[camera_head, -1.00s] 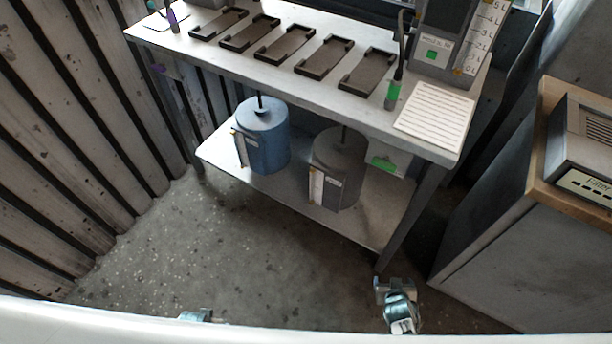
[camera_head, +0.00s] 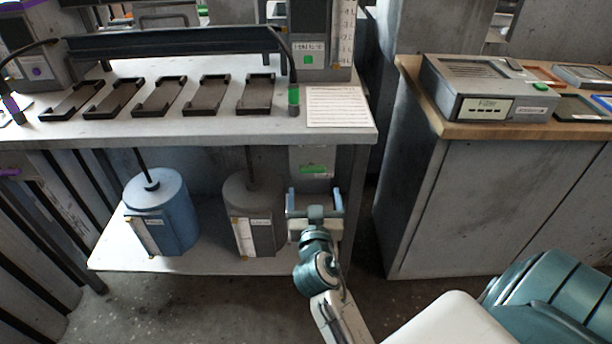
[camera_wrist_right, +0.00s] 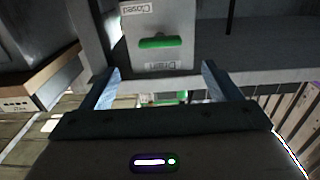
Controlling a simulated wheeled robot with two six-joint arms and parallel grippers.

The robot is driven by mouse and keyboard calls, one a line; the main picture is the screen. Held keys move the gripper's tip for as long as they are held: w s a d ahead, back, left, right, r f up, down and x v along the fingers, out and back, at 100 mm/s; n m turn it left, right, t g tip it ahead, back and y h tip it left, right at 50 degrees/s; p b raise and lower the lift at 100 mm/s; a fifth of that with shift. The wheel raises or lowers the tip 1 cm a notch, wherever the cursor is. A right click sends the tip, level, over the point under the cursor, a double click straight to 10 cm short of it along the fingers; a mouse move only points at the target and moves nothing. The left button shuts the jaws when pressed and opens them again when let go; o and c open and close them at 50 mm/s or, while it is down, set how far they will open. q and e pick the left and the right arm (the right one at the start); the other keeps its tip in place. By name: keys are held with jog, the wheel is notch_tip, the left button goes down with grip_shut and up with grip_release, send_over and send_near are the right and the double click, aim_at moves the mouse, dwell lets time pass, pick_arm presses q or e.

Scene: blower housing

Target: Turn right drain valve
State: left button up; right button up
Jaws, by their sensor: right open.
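The right drain valve is a green bar handle (camera_head: 313,170) on a pale grey box (camera_head: 313,156) under the right end of the workbench. In the right wrist view the green handle (camera_wrist_right: 160,42) lies crosswise between upside-down labels reading "Closed" and "Drain". My right gripper (camera_head: 315,192) is open and empty, in front of and slightly below the handle in the head view. In the wrist view its two fingers (camera_wrist_right: 160,72) stand either side of the handle, apart from it. My left gripper is out of view.
A blue canister (camera_head: 162,215) and a grey canister (camera_head: 253,215) stand on the lower shelf (camera_head: 205,258), left of my right gripper. A bench leg (camera_head: 357,190) is close on its right. A grey cabinet (camera_head: 480,210) stands further right. A purple handle (camera_head: 9,172) shows at far left.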

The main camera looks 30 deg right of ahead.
aim_at(313, 171)
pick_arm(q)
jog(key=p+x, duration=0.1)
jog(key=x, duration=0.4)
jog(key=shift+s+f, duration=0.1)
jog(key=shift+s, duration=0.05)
pick_arm(e)
jog(key=x, duration=0.9)
jog(key=c, duration=1)
